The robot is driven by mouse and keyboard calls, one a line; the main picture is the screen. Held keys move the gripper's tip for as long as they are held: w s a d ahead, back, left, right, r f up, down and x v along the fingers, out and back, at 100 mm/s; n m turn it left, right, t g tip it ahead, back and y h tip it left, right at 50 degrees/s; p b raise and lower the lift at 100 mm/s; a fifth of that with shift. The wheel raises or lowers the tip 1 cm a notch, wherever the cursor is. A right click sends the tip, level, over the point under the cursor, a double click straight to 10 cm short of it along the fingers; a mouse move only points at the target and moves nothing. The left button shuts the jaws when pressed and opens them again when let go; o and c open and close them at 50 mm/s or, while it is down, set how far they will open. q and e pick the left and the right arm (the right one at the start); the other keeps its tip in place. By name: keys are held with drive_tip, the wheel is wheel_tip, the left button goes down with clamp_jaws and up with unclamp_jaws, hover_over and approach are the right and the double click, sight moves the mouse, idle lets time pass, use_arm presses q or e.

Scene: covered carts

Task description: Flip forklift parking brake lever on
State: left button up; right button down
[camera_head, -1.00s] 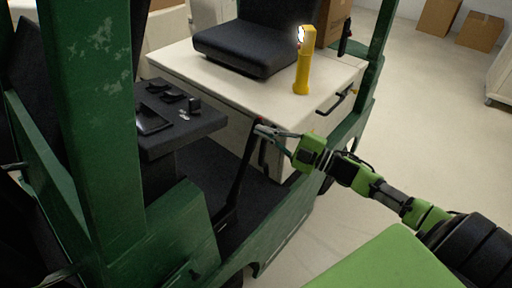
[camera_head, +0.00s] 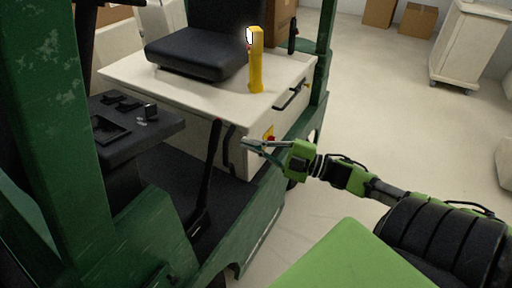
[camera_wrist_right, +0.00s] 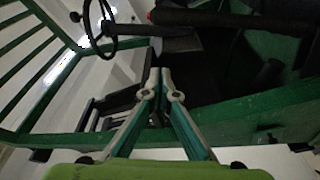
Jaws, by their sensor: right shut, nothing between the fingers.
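The black parking brake lever (camera_head: 208,175) rises from the dark forklift floor, in front of the white seat base. It stands nearly upright, leaning slightly right at the top. My right gripper (camera_head: 244,142) is shut and empty. Its tips are to the right of the lever's top, with a visible gap in the head view. In the right wrist view the fingers (camera_wrist_right: 156,76) meet at the tips, with nothing between them. A dark bar with a reddish end (camera_wrist_right: 200,18) lies beyond them; I cannot tell if it is the lever. My left gripper is not in view.
The white seat base (camera_head: 175,90) carries a black seat (camera_head: 200,48) and a yellow upright device (camera_head: 256,62). A black control console (camera_head: 130,128) stands left of the lever. A green post (camera_head: 55,120) blocks the left. A steering wheel (camera_wrist_right: 100,22) shows in the wrist view.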

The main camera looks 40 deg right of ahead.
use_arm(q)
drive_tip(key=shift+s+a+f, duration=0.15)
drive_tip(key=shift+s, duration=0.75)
use_arm(e)
drive_tip(key=shift+s+d+f, duration=0.15)
drive_tip(key=shift+s+d, duration=0.3)
drive_tip(key=shift+s, duration=0.1)
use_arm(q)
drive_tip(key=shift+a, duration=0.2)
